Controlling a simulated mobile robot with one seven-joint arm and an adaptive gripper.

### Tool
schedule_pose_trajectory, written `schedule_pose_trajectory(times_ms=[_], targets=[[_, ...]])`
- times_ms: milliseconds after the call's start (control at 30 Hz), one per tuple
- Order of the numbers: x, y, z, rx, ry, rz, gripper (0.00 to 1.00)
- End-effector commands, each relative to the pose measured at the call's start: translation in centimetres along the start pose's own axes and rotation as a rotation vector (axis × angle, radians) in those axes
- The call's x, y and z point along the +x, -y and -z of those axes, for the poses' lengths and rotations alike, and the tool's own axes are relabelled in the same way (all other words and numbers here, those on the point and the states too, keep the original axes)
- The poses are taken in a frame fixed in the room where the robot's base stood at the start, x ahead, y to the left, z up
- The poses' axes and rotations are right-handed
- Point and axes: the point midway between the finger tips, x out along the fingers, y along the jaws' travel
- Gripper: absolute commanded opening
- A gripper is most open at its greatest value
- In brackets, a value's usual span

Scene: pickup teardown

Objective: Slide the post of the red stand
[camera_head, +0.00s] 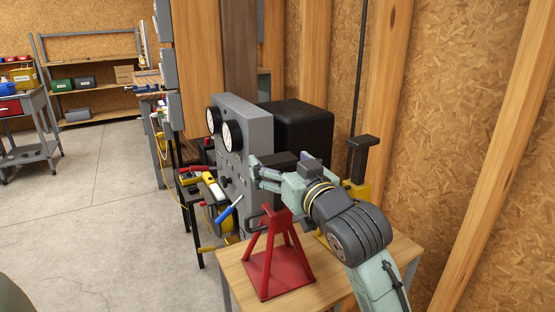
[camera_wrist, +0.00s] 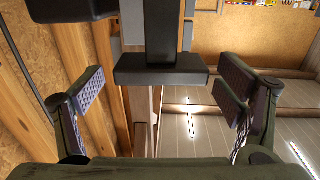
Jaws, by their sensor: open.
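The red stand (camera_head: 279,262) stands upright on the small wooden table, with a broad base plate and sloping legs. Its black post, topped by a flat black head (camera_head: 276,160), rises above the red frame; my gripper partly hides it. In the wrist view, the open fingers (camera_wrist: 160,95) lie to either side of the black head (camera_wrist: 160,69) and post (camera_wrist: 164,28), with visible gaps. I see no contact there.
A yellow stand (camera_head: 359,196) with a black post is behind my arm on the same wooden table (camera_head: 238,270). A grey gauge panel (camera_head: 246,135) and black box (camera_head: 303,132) stand behind. Tools crowd the left; the wooden wall is close on the right.

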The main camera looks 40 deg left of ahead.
Motion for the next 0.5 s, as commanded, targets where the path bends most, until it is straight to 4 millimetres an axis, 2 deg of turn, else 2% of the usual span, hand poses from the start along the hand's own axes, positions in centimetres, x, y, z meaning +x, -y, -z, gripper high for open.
schedule_pose_trajectory(times_ms=[100,233,500], targets=[[-2.2,-0.1,0.1,0.0,-0.003,-0.002,0.87],[-4.2,0.0,0.1,-0.001,-0.003,-0.001,0.87],[-5.5,0.0,0.0,-0.001,-0.001,0.0,0.87]])
